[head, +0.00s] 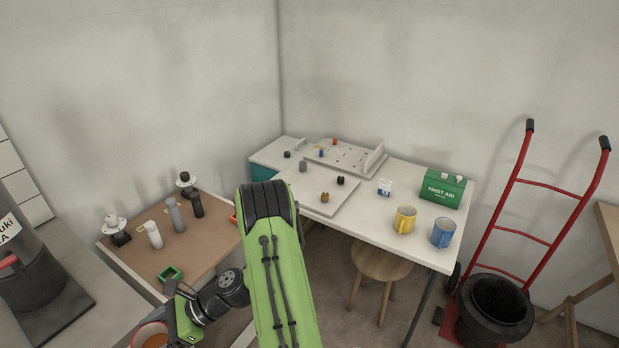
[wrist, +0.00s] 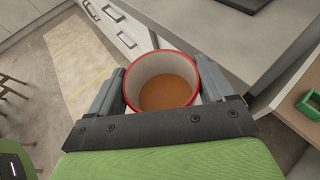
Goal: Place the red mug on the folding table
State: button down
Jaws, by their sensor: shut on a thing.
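My gripper (wrist: 163,88) is shut on the red mug (wrist: 160,58), with one finger on each side of it. The mug has a red rim, a pale inside and an orange-brown bottom or content. In the head view the mug (head: 150,336) shows at the bottom edge, partly cut off, left of my green arm. The white-topped table (head: 378,229) with thin dark legs, which looks like the folding table, stands at the centre right, well away from the mug.
On the white table stand a yellow mug (head: 404,220), a blue mug (head: 443,232), a green first aid box (head: 443,189) and boards with small parts. A brown-topped bench (head: 195,250) holds bottles. A wooden stool (head: 376,265) and a red hand truck (head: 520,236) stand nearby.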

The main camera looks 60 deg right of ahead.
aim_at(359, 200)
jog(key=i+l+z, duration=0.15)
jog(key=l+z, duration=0.15)
jog(key=i+l+z, duration=0.3)
jog(key=l, duration=0.2)
jog(key=i+l+z, duration=0.6)
jog(key=i+z, duration=0.3)
